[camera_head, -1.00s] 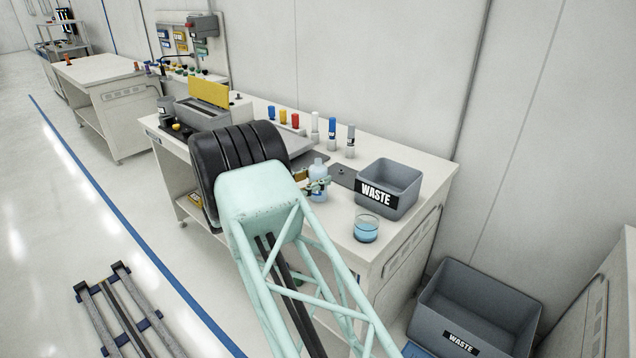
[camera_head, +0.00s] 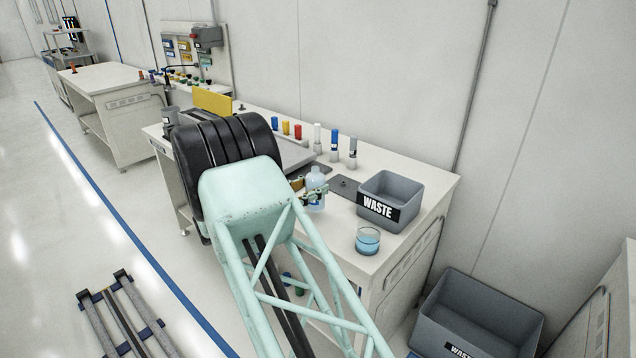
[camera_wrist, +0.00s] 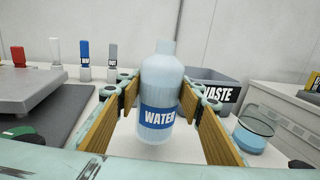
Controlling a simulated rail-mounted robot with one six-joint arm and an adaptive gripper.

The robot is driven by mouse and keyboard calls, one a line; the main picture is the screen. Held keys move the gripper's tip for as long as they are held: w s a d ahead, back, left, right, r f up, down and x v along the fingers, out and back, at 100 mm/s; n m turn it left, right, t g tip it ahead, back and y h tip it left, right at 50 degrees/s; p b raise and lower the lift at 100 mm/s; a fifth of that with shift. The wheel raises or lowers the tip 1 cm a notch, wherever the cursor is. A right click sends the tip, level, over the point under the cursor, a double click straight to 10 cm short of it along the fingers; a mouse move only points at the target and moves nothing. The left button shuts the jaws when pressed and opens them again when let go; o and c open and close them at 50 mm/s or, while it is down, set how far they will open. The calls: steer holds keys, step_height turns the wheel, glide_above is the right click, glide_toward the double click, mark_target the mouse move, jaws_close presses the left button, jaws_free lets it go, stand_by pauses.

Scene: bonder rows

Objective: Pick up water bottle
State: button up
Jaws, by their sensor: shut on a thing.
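The water bottle (camera_wrist: 160,90) is pale and translucent, with a blue WATER label, and stands upright in the middle of the wrist view. My gripper (camera_wrist: 160,95) is shut on it, one wood-coloured finger pad on each side. In the head view, the bottle (camera_head: 316,184) shows just past my arm, with part of my gripper (camera_head: 314,194) around it. Its lower part is partly hidden there, and I cannot tell whether its base touches the bench.
A grey WASTE bin (camera_head: 391,201) and a glass beaker of blue liquid (camera_head: 368,241) stand right of the bottle. Several small coloured bottles (camera_head: 286,128) line the bench's back. Another WASTE bin (camera_head: 475,315) is on the floor. A grey plate (camera_head: 344,187) lies behind the bottle.

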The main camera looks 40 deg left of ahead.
steer(key=s+d+r+p, duration=0.1)
steer(key=s+d+p, duration=0.1)
steer(key=s, duration=0.9)
steer(key=shift+s+d+r, duration=0.15)
steer(key=shift+s+d, duration=0.2)
steer(key=shift+d, duration=0.2)
